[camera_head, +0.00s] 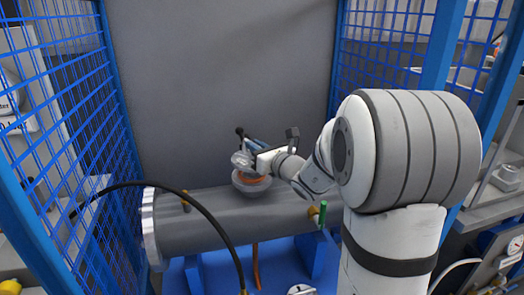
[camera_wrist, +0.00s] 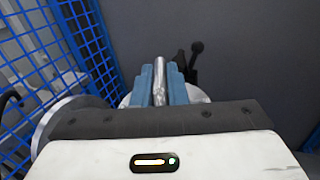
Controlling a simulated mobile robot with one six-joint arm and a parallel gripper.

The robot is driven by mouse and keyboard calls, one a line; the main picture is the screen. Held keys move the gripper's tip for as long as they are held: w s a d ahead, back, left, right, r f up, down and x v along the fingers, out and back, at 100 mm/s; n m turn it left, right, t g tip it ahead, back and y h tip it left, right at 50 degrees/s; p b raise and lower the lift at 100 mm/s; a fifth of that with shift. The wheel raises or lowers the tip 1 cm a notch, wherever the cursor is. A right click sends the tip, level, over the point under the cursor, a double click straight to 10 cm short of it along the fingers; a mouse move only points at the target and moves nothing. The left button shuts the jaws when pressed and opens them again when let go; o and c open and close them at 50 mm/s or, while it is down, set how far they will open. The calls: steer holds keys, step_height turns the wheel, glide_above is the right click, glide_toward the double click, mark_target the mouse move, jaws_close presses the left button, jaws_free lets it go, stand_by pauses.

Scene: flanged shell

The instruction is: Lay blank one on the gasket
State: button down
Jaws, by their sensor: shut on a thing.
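My gripper (camera_head: 252,150) is shut on a silvery metal piece, which I take to be blank one (camera_head: 241,159). In the head view it looks like a round disc, tilted, just above the nozzle. In the wrist view, a narrow metal part of blank one (camera_wrist: 160,82) shows between the blue fingers (camera_wrist: 160,78). The orange gasket (camera_head: 254,180) lies on the round grey nozzle (camera_head: 250,189) on top of the shell, partly hidden below my gripper. Blank one appears apart from the gasket, but the exact gap cannot be told.
The grey shell (camera_head: 200,228) lies across a blue stand (camera_head: 325,258), with an end flange (camera_head: 149,229) at left. Blue mesh fences (camera_head: 80,110) stand on both sides, a grey wall (camera_head: 220,70) behind. A black hose (camera_head: 205,212) curves in front. A black-knobbed lever (camera_head: 240,132) stands behind the nozzle.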

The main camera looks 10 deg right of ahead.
steer(key=shift+w+a+f, duration=0.15)
steer(key=shift+w, duration=0.15)
step_height(320, 180, down, 3)
steer(key=shift+f+b, duration=0.1)
steer(key=shift+b, duration=0.25)
steer(key=c, duration=1.4)
jaws_free()
steer(key=shift+c, duration=0.2)
steer(key=shift+s, duration=0.1)
